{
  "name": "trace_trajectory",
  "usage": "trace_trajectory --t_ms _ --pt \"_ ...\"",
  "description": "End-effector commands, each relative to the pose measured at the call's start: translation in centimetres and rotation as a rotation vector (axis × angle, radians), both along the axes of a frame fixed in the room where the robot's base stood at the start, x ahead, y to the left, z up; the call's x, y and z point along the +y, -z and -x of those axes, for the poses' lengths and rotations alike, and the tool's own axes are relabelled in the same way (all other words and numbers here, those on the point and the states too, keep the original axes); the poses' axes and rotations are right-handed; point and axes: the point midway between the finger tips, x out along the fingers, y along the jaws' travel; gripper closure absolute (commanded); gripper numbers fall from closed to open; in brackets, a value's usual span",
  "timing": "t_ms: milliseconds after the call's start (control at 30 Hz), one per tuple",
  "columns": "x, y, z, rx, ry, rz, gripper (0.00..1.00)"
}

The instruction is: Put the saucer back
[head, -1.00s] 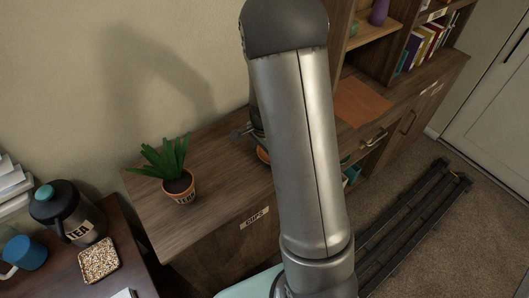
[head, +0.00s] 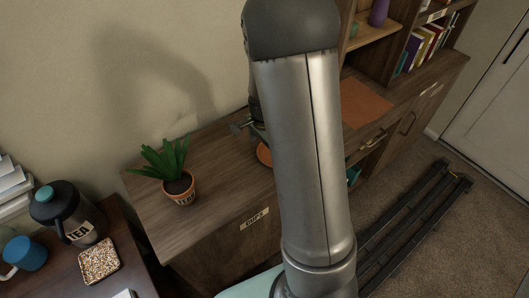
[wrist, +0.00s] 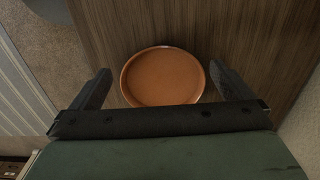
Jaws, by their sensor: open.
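The saucer (wrist: 163,77) is a round orange-brown dish lying on the wooden cabinet top. In the wrist view it shows between and beyond the two fingers of my gripper (wrist: 163,88), which are spread wide. I cannot tell whether either finger touches the rim. In the head view only the left edge of the saucer (head: 263,155) shows, because my arm hides the rest. Part of my gripper (head: 243,126) shows beside my arm, above the cabinet top.
A potted plant (head: 179,186) stands on the cabinet (head: 215,150) to the left. A flat orange-brown mat (head: 365,102) lies to the right, near shelves with books (head: 422,45). At lower left are a tea jug (head: 68,215), a blue mug (head: 25,253) and a patterned square (head: 99,260).

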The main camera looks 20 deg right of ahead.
Motion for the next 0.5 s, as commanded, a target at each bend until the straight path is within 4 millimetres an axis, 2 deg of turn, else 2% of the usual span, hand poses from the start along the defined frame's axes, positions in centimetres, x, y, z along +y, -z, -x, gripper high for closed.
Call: trace_trajectory --t_ms 33,200,300,500 --pt "0.0 -1.4 -0.2 -0.007 -0.002 0.002 0.00" --pt "0.1 -5.0 -0.1 -0.006 -0.001 0.001 0.00" --pt "0.1 -6.6 -0.1 -0.004 -0.001 0.000 0.00" --pt "0.4 -8.5 0.3 -0.003 -0.020 -0.003 0.00"
